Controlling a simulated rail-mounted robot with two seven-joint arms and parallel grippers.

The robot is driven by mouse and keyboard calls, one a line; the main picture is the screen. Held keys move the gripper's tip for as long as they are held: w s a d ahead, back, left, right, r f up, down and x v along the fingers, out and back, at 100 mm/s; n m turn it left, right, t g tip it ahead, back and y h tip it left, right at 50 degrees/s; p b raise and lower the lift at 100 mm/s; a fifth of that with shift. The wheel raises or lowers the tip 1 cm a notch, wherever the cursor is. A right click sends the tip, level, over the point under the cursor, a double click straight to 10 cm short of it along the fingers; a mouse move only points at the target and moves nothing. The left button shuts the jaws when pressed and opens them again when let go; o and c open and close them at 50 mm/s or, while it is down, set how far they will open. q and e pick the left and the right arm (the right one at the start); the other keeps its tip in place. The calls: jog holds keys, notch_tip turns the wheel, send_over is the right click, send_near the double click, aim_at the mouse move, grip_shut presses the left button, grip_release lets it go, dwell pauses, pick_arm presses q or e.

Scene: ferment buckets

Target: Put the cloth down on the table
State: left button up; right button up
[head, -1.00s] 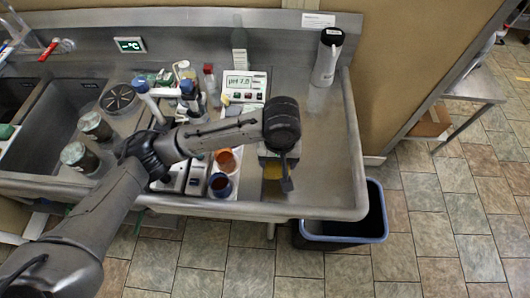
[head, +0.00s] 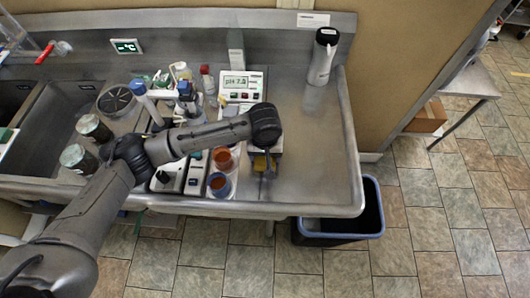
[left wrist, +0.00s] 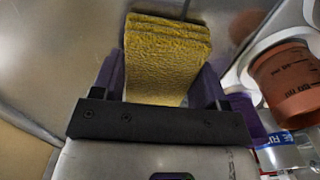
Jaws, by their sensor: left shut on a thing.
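The cloth (left wrist: 165,60) is a yellow folded stack of rough fabric, filling the gap between my left gripper's purple fingers (left wrist: 160,85) in the left wrist view. My left gripper (head: 264,170) is shut on the cloth over the steel table (head: 315,165). I cannot tell whether the cloth touches the steel. My right gripper is not in view.
A pH meter (head: 242,87) stands behind the wrist. The table's right side is clear up to a steel bottle (head: 322,57). A bin (head: 340,222) stands on the floor.

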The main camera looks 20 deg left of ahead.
pick_arm(q)
jog(key=shift+f, duration=0.1)
jog(key=o, duration=0.9)
notch_tip(320, 180, up, 11)
jog(key=b, duration=0.1)
jog(key=shift+o, duration=0.5)
jog(key=shift+r, duration=0.65)
